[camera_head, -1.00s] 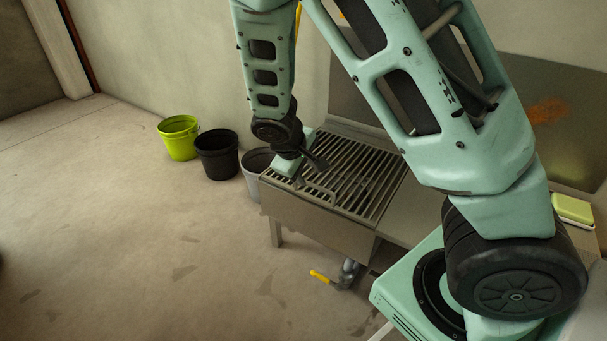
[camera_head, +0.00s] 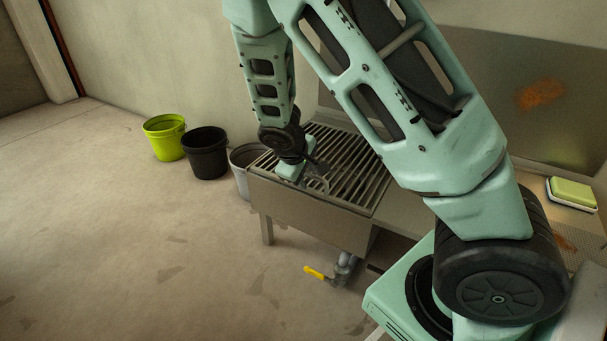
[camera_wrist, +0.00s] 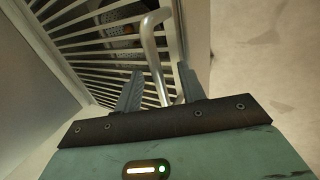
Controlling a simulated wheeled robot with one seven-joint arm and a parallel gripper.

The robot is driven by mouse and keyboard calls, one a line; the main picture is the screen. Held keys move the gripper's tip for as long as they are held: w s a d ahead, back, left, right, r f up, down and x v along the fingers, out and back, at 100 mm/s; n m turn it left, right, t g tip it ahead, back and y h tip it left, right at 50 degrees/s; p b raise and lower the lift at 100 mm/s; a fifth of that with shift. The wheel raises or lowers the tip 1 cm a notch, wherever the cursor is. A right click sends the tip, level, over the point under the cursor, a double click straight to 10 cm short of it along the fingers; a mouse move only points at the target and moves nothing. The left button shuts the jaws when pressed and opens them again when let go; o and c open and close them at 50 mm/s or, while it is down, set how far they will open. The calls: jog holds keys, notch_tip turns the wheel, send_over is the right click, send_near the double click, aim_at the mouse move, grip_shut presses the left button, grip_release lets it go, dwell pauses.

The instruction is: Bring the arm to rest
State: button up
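My gripper (camera_head: 312,168) hangs at the near left part of the slatted metal grate (camera_head: 358,165) on the sink-like stand. In the wrist view my gripper's two grey fingers (camera_wrist: 160,76) are apart. A bent metal bar (camera_wrist: 150,38) shows between and beyond them. I see no clear grip on it, and I cannot tell whether a finger touches it. My arm is bent, its upper link slanting across the right half of the head view and its forearm hanging down.
A green bucket (camera_head: 165,140), a black bucket (camera_head: 206,155) and a grey bucket (camera_head: 240,158) stand left of the stand. A yellow-handled valve (camera_head: 315,272) sticks out below. A green-yellow block (camera_head: 572,193) lies at the right. The floor at left is clear.

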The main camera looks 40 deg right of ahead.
dwell(0.3)
grip_shut()
jog(key=shift+r+p, duration=0.25)
jog(key=shift+p, duration=0.1)
jog(key=s+a+r+n+y+p, duration=0.15)
jog(key=s+a+r+p, duration=0.5)
jog(key=r+p, duration=0.8)
jog(key=s+a+r+g+y+p, duration=0.15)
jog(key=s+a+r+p, duration=0.25)
jog(key=a+r+p, duration=0.95)
jog(key=s+a+r+n+y+p, duration=0.1)
jog(key=s+a+r+y+p, duration=0.3)
jog(key=r+p, duration=1.05)
jog(key=s+a+r+p, duration=0.1)
jog(key=s+r+p, duration=0.1)
jog(key=r, duration=0.5)
jog(key=s+a+r+p, duration=0.1)
jog(key=s+r+p, duration=0.2)
jog(key=s+r, duration=0.2)
jog(key=s+a+r+n+h+p, duration=0.1)
jog(key=s+r+p, duration=0.2)
jog(key=r, duration=0.5)
jog(key=shift+s+r, duration=0.3)
jog(key=shift+r, duration=0.1)
